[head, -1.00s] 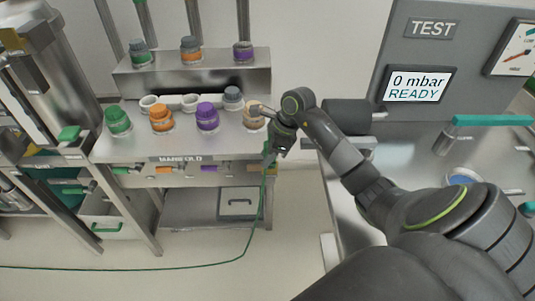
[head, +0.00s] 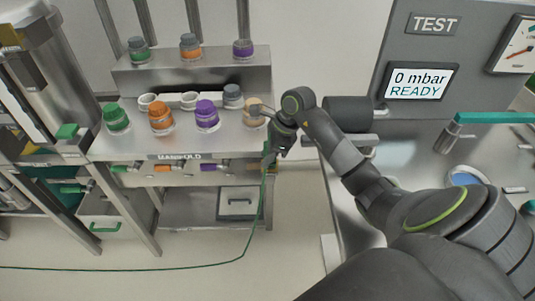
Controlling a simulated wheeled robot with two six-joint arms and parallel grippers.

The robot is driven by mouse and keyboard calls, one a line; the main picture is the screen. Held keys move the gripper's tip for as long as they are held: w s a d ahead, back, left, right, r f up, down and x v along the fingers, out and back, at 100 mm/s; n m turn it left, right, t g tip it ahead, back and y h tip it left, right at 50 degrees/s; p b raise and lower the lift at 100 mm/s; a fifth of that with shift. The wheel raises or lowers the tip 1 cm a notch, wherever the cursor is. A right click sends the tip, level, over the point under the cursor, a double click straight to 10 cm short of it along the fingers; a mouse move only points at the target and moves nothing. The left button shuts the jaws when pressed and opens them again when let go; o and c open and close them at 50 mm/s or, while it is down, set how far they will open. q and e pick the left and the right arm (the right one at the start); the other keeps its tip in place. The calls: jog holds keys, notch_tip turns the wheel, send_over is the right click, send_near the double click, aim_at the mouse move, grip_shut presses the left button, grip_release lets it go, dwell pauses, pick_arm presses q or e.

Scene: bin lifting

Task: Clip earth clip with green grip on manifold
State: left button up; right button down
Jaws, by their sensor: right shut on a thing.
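The manifold (head: 182,157) is a steel bench labelled MANIFOLD, with a row of coloured valves along its front. My right gripper (head: 272,150) is at the right end of the manifold's front edge. It is shut on the earth clip with the green grip (head: 267,150), of which only a small green part shows. A green cable (head: 263,205) hangs from the clip to the floor and runs off to the left. Whether the clip's jaws touch the manifold cannot be told. My left gripper is not in view.
Green, orange, purple and tan capped ports stand on the manifold top, the tan one (head: 255,115) close to my right gripper. A grey test bench (head: 345,200) with a READY display (head: 421,82) stands to the right. Open floor lies in front.

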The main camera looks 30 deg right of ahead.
dwell(0.3)
jog(key=c, duration=1)
grip_release()
jog(key=shift+f, duration=0.1)
jog(key=shift+o, duration=0.2)
jog(key=shift+r, duration=0.2)
jog(key=shift+d+r, duration=0.1)
jog(key=shift+r, duration=0.1)
jog(key=b+v, duration=0.2)
jog(key=v, duration=1.4)
jog(key=shift+s+r, duration=0.15)
jog(key=shift+r, duration=0.1)
